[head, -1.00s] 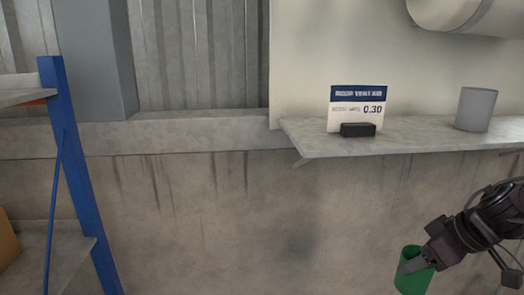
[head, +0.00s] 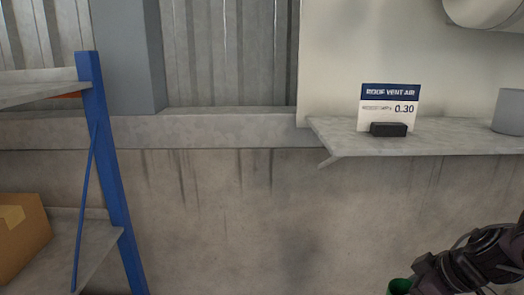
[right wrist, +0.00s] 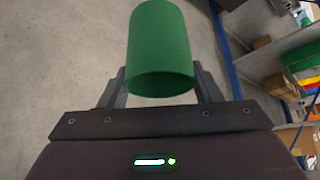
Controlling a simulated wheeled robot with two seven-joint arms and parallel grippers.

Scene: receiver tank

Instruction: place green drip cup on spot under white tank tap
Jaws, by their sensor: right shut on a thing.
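The green drip cup (right wrist: 160,55) is between the fingers of my right gripper (right wrist: 160,80), which is shut on it. In the head view only part of the green cup (head: 399,287) shows at the bottom edge, beside my dark right arm, well below the wall shelf. A white rounded body (head: 490,12), perhaps the tank, is cut off at the top right. No tap and no marked spot show. My left gripper is not in view.
A grey shelf (head: 340,140) on the wall carries a sign (head: 390,104) reading 0.30 in a black holder and a grey cup (head: 509,112). A blue-post rack (head: 110,175) with a cardboard box (head: 20,235) stands at left.

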